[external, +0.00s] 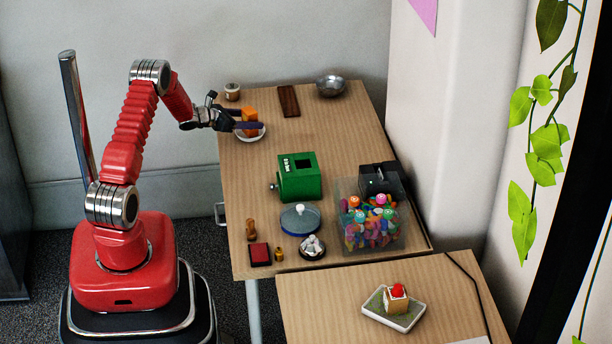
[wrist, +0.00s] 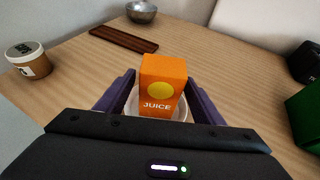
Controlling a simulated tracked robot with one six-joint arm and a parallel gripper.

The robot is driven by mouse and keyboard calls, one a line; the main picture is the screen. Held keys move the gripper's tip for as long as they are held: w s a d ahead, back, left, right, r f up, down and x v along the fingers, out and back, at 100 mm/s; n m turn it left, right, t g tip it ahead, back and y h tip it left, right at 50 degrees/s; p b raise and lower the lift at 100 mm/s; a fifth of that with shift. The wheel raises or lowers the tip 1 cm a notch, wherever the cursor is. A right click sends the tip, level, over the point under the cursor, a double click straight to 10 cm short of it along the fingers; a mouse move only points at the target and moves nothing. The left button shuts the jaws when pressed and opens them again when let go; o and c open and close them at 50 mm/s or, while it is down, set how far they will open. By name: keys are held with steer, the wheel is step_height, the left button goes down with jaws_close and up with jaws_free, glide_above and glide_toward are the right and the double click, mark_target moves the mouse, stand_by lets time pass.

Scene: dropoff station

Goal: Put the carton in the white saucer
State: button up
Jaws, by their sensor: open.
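The carton is a small orange juice box (wrist: 162,82) with a yellow circle and the word JUICE. It stands upright over the white saucer (wrist: 182,112), whose rim shows around its base in the wrist view. In the external view the carton (external: 249,115) appears at the white saucer (external: 250,138) on the table's left edge. My gripper (external: 250,126) is open, with its dark purple fingers on either side of the carton; the wrist view shows the fingers (wrist: 158,92) spread, apart from the carton's sides. The gripper body hides the saucer's near part.
A brown wooden tray (external: 289,101), a metal bowl (external: 331,86) and a small labelled tub (external: 232,92) stand behind. A green box (external: 299,178), a blue-rimmed lidded dish (external: 300,219) and a clear bin of colourful items (external: 370,225) stand nearer. Bare table lies right of the saucer.

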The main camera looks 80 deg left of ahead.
mark_target(245, 119)
steer(key=v, duration=0.8)
stand_by(0.7)
